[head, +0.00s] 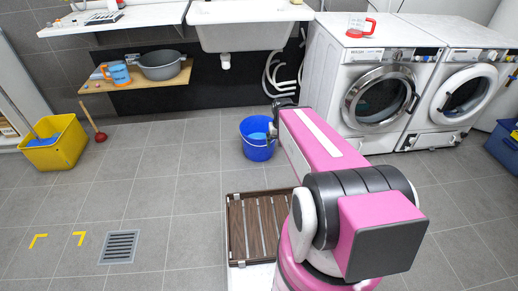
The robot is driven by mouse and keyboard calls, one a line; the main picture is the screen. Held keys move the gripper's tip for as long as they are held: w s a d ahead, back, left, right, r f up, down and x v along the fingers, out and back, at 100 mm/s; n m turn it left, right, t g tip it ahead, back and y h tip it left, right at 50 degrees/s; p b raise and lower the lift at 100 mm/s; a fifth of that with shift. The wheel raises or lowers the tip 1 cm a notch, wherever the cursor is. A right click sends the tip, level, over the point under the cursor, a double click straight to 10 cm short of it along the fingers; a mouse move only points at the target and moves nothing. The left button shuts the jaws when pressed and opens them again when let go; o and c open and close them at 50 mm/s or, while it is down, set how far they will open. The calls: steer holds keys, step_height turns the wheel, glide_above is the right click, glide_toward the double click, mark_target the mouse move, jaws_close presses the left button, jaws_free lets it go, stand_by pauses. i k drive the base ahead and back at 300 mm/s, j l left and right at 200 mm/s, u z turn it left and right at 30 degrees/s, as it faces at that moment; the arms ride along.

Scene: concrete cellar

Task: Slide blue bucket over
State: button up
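The blue bucket (256,151) stands upright on the grey tiled floor, below and a little right of the sink. It has lighter blue inside. My arm reaches forward to it, and my gripper (271,132) is at the bucket's right rim. The gripper is small, dark and partly hidden by my pink arm. I cannot tell whether its fingers are open or shut, or whether they touch the rim. Yellow corner marks (79,237) are on the floor at the lower left, well away from the bucket.
A floor drain (119,247) lies beside the marks. A wooden slatted tray (237,232) is on the floor in front of the bucket. A yellow mop bucket (55,148) and plunger (98,134) stand at left. Washing machines (379,97) stand at right. The floor left of the bucket is clear.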

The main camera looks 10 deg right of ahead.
mark_target(254, 130)
steer(key=i+z, duration=0.15)
steer(key=z, duration=0.2)
steer(key=i+j+z, duration=0.1)
steer(key=z, duration=0.25)
steer(key=i+j+z, duration=0.15)
steer(key=z, duration=0.2)
steer(key=i, duration=0.1)
